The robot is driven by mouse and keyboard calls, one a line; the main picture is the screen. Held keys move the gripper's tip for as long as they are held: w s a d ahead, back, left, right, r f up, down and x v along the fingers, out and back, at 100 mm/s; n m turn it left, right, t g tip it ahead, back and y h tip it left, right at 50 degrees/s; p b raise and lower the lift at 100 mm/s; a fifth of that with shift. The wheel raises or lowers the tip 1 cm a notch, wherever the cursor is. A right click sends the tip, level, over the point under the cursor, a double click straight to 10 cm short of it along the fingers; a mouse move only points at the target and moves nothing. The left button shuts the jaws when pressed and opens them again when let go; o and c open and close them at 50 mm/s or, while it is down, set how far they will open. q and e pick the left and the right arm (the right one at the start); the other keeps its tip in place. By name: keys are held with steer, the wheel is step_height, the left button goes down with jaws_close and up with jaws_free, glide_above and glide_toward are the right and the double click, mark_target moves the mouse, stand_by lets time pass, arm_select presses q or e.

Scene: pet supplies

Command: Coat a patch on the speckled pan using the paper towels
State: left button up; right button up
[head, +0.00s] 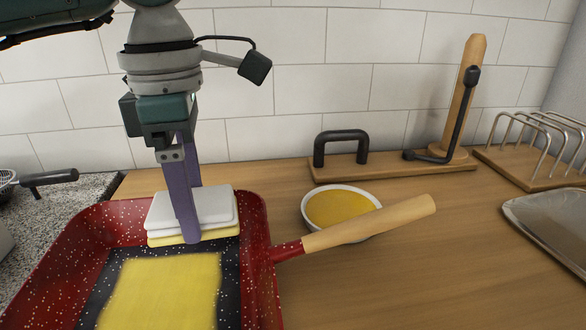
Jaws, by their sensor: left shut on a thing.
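The red speckled pan (256,225) sits at the lower left, its wooden handle (370,224) pointing right. Its dark floor carries a yellow coated patch (165,290). My left gripper (191,215) is over the far part of the pan, its purple fingers shut on the folded paper towels (219,209). The towels are white on top and yellow along the bottom. Whether they touch the pan floor is hard to tell. A white bowl of yellow liquid (338,207) stands behind the handle, which hides part of its front. My right gripper is out of view.
A wooden stand with a black handle and upright post (395,166) is against the tiled wall. A wire rack on a wooden base (530,166) and a metal tray (555,225) are at right.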

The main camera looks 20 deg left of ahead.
arm_select(q)
steer(key=shift+r+p, duration=0.65)
steer(key=shift+r, duration=0.65)
